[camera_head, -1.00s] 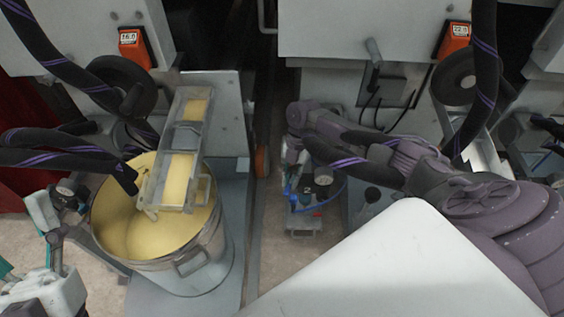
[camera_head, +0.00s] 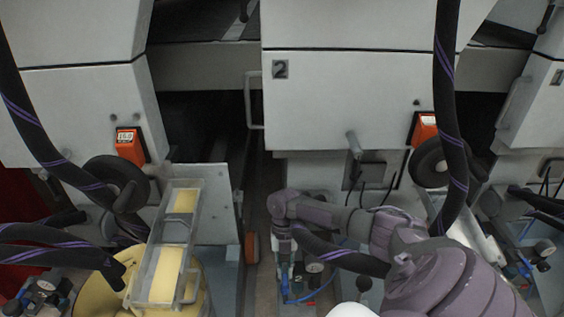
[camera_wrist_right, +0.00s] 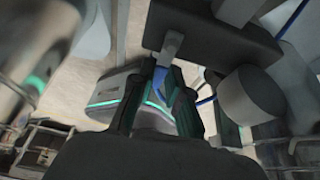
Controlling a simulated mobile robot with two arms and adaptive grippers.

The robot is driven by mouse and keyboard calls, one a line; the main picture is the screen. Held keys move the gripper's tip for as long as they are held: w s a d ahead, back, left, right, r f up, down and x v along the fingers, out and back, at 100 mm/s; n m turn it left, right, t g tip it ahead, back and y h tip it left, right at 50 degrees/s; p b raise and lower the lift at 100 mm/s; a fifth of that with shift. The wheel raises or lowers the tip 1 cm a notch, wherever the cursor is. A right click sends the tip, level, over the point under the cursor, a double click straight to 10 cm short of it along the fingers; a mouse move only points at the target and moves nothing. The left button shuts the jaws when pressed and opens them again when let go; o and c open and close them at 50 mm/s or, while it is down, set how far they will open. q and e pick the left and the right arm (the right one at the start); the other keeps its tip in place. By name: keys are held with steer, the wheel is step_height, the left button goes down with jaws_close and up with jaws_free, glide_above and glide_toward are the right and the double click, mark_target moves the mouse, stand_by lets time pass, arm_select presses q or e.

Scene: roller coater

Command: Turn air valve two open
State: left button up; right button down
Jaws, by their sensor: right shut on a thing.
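Air valve two is a small unit with blue fittings (camera_head: 285,290) low between the machines in the head view. A round gauge (camera_head: 314,267) sits beside it, with a small "2" label close by. My right gripper (camera_wrist_right: 168,82) reaches down to this unit. In the head view my right wrist and arm largely hide the gripper and handle, so the handle's exact angle cannot be told. My left gripper is not in view.
A machine panel marked 2 (camera_head: 350,90) is behind. Black hoses (camera_head: 446,120) hang near my right arm. Another gauge (camera_head: 45,285) is at far left.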

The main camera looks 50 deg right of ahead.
steer(key=c, duration=1.1)
jaws_free()
steer(key=shift+r, duration=0.1)
steer(key=v, duration=1.1)
steer(key=shift+d+r, duration=0.1)
steer(key=shift+r, duration=0.3)
